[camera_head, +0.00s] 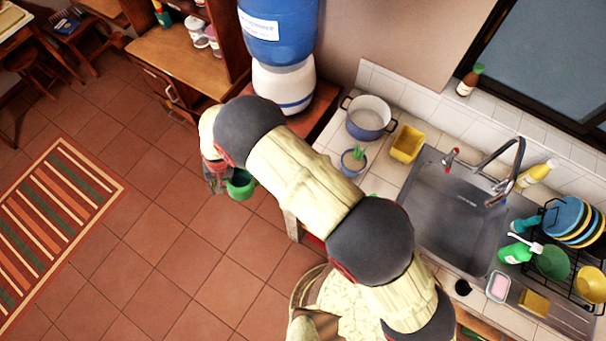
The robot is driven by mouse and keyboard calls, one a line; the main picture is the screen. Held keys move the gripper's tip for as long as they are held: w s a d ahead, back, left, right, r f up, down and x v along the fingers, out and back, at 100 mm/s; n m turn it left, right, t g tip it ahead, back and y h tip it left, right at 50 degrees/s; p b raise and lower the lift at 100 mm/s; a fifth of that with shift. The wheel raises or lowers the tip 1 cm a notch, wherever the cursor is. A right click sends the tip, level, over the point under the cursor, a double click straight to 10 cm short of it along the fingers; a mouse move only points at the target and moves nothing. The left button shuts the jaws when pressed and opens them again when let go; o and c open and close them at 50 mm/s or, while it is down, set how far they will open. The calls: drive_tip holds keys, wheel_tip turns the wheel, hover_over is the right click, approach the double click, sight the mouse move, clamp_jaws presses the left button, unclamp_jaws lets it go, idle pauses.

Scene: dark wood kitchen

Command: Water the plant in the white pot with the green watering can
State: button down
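The green watering can (240,185) is at the end of my arm, left of the counter with floor tiles behind it. Only part of it shows beside my arm. My gripper (217,178) is at the can's left side and appears shut on it. The fingers are small and partly hidden by my arm. A small plant (359,153) with green leaves stands in a pot on the counter, to the right of my gripper. The pot (352,166) looks bluish here rather than plain white. The can and the plant are well apart, with my arm passing between them.
A blue-and-white pan (368,124) and a yellow container (407,143) stand close to the plant. The sink (452,213) with its faucet (512,172) is to the right. A blue water dispenser (279,37) stands behind my arm. Open floor lies at left.

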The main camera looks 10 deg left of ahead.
sight(225, 180)
drive_tip(key=r+b, duration=0.1)
drive_tip(key=b, duration=0.1)
drive_tip(key=d+r+y+b, duration=0.1)
drive_tip(key=b, duration=0.2)
drive_tip(key=d+r+y+b, duration=0.1)
drive_tip(key=r+b, duration=0.1)
drive_tip(key=b, duration=0.1)
drive_tip(key=shift+w+d+g, duration=0.1)
drive_tip(key=shift+w+g, duration=0.2)
drive_tip(key=shift+g, duration=0.1)
drive_tip(key=shift+w+d+r+g+y+b, duration=0.1)
drive_tip(key=shift+d+r+y+b, duration=0.2)
drive_tip(key=shift+r+b, duration=0.35)
drive_tip(key=shift+w+d+r+g+y+b, duration=0.1)
drive_tip(key=shift+d+r+y+b, duration=0.15)
drive_tip(key=shift+r+b, duration=0.4)
drive_tip(key=shift+w+d+r+g+y+b, duration=0.1)
drive_tip(key=shift+d+r+y+b, duration=0.2)
drive_tip(key=shift+b, duration=0.55)
drive_tip(key=shift+d+r, duration=0.15)
drive_tip(key=shift+r, duration=0.1)
